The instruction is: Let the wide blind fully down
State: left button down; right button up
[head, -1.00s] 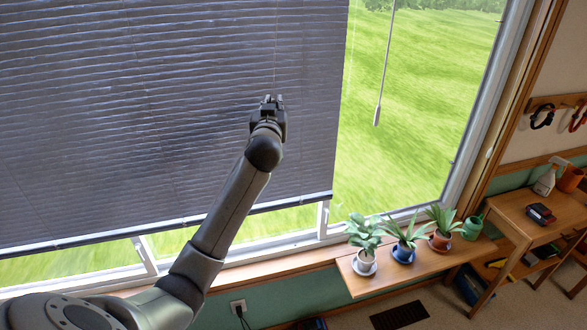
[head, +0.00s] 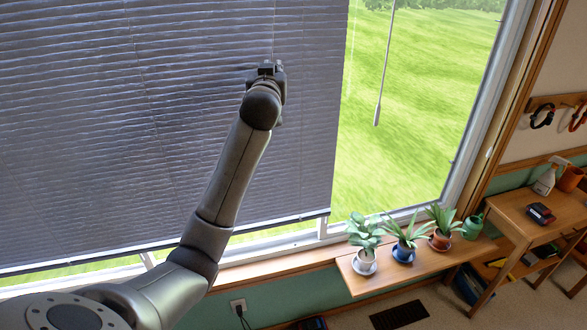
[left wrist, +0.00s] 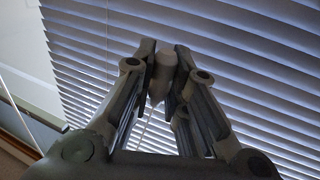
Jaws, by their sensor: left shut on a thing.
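The wide grey slatted blind (head: 150,110) hangs over the left and middle of the window. Its bottom rail (head: 150,247) is low, slanting in the picture, with a thin strip of window showing beneath it. My left gripper (head: 268,67) is in front of the blind, near its right part. In the left wrist view, the gripper (left wrist: 165,52) is shut on a pale cord tassel (left wrist: 161,77), with a thin cord beside it and the blind's slats (left wrist: 250,70) behind. The tassel is hidden in the head view. My right gripper is in neither view.
A second cord with a pale tassel (head: 377,115) hangs before the uncovered right pane. Potted plants (head: 403,237) stand on a wooden shelf (head: 375,283) below the window. A wooden side table (head: 510,210) is at right.

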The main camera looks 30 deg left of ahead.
pick_arm(q)
notch_tip(320, 180, up, 7)
jog(key=shift+r, duration=0.1)
dwell(0.4)
notch_tip(320, 180, up, 9)
dwell(0.4)
notch_tip(320, 180, up, 8)
jog(key=shift+w+d, duration=0.85)
jog(key=shift+w, duration=0.15)
jog(key=shift+w+d, duration=0.8)
jog(key=shift+w, duration=0.2)
jog(key=c, duration=1.3)
grip_release()
